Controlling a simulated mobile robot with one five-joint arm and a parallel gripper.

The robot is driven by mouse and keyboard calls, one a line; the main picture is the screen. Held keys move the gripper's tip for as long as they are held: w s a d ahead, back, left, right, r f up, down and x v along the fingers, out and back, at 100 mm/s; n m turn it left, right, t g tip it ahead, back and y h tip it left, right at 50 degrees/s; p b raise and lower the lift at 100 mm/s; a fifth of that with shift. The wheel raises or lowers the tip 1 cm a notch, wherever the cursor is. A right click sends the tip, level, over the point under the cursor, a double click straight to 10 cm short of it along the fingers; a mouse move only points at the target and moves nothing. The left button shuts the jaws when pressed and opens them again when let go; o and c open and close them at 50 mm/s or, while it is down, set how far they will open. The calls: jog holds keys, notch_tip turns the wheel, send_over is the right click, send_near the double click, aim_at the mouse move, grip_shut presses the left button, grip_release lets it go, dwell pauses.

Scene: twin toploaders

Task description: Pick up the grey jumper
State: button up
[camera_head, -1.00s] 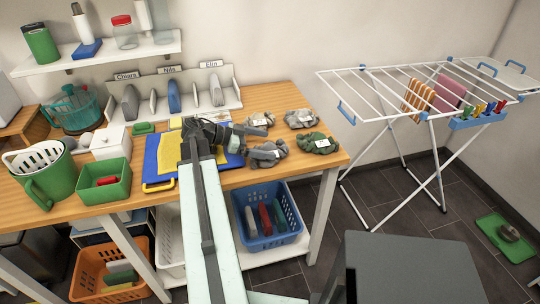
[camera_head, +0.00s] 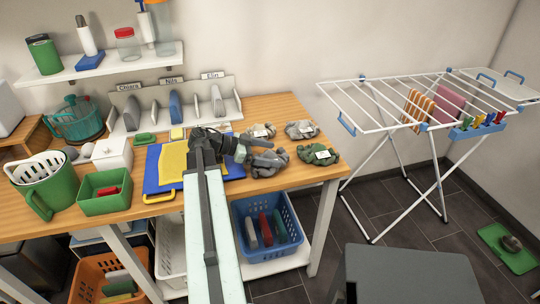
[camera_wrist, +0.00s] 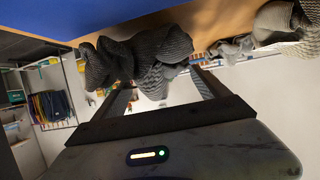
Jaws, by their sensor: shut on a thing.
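The grey jumper (camera_head: 268,163) is a crumpled dark grey knit bundle on the wooden table, right of the blue board. My gripper (camera_head: 256,146) reaches it from the left and is shut on it. In the wrist view the jumper (camera_wrist: 150,55) lies across the ends of my two fingers, with its ribbed knit showing. The fingers partly hide behind the cloth. I cannot tell whether the jumper is clear of the table top.
Other crumpled garments with white labels lie close by: a greenish one (camera_head: 319,155), a pale one (camera_head: 301,130) and another (camera_head: 261,131). The blue board (camera_head: 160,182) with yellow cloth is at the left. A drying rack (camera_head: 400,100) stands at the right.

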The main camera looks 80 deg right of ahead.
notch_tip(320, 180, up, 9)
jog(key=p, duration=0.8)
jog(key=shift+f, duration=0.1)
